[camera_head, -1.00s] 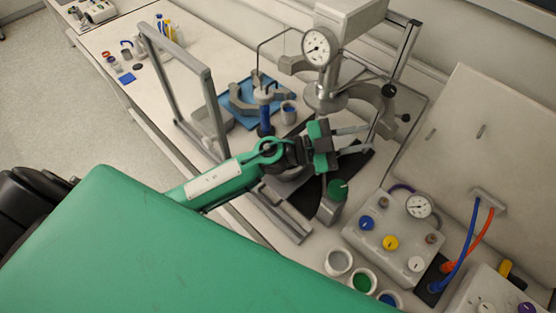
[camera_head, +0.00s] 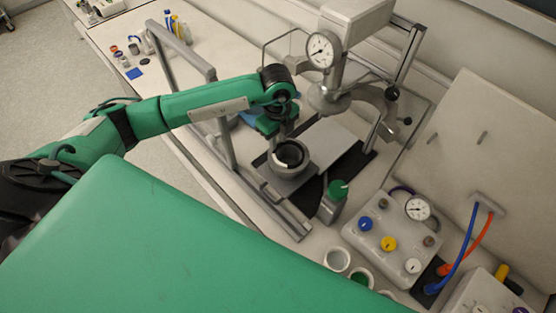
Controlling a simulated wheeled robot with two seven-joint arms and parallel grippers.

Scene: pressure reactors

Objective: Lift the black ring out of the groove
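A round grey vessel (camera_head: 306,170) stands on a grey plate in front of the reactor stand. A dark ring shape (camera_head: 290,154) shows at its open top; I cannot tell how it sits in the groove. My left arm comes in from the left, and its gripper (camera_head: 281,148) points down right over the vessel's mouth. The fingers are small and partly hidden by the wrist, so their opening and any contact with the ring cannot be made out. My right gripper is not in view.
The reactor head with a pressure gauge (camera_head: 321,51) hangs behind the vessel. A grey frame (camera_head: 222,130) stands to the left. A control box (camera_head: 393,235) and white cups (camera_head: 337,259) are nearer the front right.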

